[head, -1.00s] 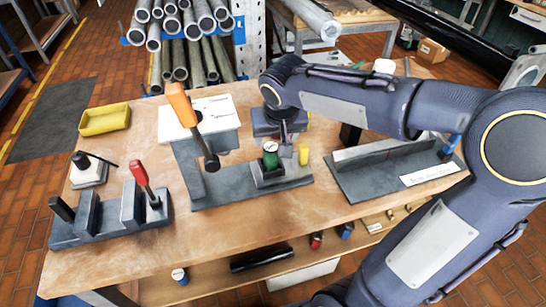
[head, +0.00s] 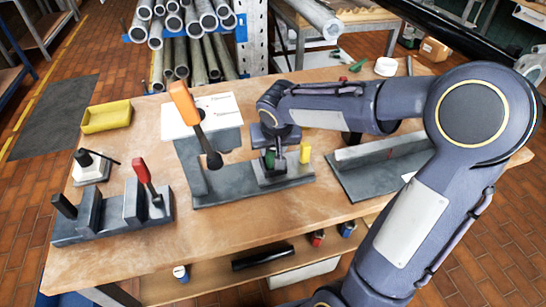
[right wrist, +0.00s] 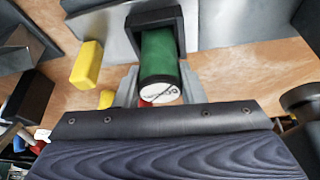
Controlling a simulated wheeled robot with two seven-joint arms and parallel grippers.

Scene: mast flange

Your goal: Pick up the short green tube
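The short green tube (head: 269,159) sits in a dark holder on the grey fixture at the middle of the table, partly hidden by my right gripper (head: 280,161). In the right wrist view the green tube (right wrist: 158,52) shows its white, marked end towards the camera, with the dark square holder around its far part. The light grey fingers of my right gripper (right wrist: 159,84) stand on either side of the tube, close to it; they look open, and contact cannot be made out. My left gripper is not in view.
A yellow block (head: 304,152) stands just right of the holder. An orange-handled tool (head: 186,104) rises to its left. A grey block fixture with a red-handled tool (head: 143,173) and a yellow tray (head: 106,117) are further left. A grey angle fixture (head: 350,182) lies right.

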